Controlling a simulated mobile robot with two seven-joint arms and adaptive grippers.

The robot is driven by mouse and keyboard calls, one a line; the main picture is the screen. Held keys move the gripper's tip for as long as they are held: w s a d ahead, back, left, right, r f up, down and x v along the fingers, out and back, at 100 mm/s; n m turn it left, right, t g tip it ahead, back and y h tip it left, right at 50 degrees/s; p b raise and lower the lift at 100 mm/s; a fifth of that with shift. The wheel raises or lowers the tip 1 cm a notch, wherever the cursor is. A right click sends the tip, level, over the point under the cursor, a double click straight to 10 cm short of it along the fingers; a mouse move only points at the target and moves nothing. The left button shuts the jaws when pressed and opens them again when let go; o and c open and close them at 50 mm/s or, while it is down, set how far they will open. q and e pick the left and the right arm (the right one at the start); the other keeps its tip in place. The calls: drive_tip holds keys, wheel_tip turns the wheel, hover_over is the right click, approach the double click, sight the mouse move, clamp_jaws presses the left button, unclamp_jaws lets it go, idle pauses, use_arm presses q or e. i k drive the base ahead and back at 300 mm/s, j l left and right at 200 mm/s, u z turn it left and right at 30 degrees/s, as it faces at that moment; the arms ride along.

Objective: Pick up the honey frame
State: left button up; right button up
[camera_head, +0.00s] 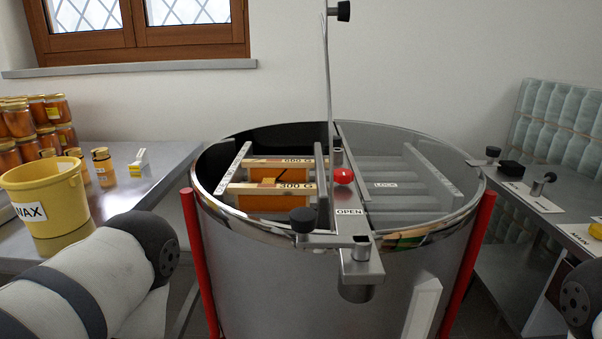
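Two wooden honey frames hang side by side in the left half of the round steel drum. The rear honey frame (262,163) has a top bar with a number label that I cannot read surely. The front honey frame (243,200) has a label that looks like "300 G" and an amber face. Both rest between slanted grey bars. A small wooden piece shows between them. My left arm comes in at the lower left and a bit of my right arm shows at the right edge. Neither gripper is in view, and the frames' lower parts are hidden inside the drum.
The steel drum (300,275) has a crossbar with a red knob (344,176) and "OPEN" and "LOCK" labels. A clear-looking lid covers its right half. A yellow "WAX" bucket (50,195) and honey jars (22,122) stand on the left table. A bench (515,225) stands right.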

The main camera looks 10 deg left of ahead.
sight(290, 171)
drive_tip(key=i+j+z, duration=0.15)
drive_tip(key=j+z, duration=0.3)
drive_tip(key=j, duration=0.2)
drive_tip(key=j+z, duration=0.4)
drive_tip(key=j, duration=0.3)
drive_tip(key=i, duration=0.05)
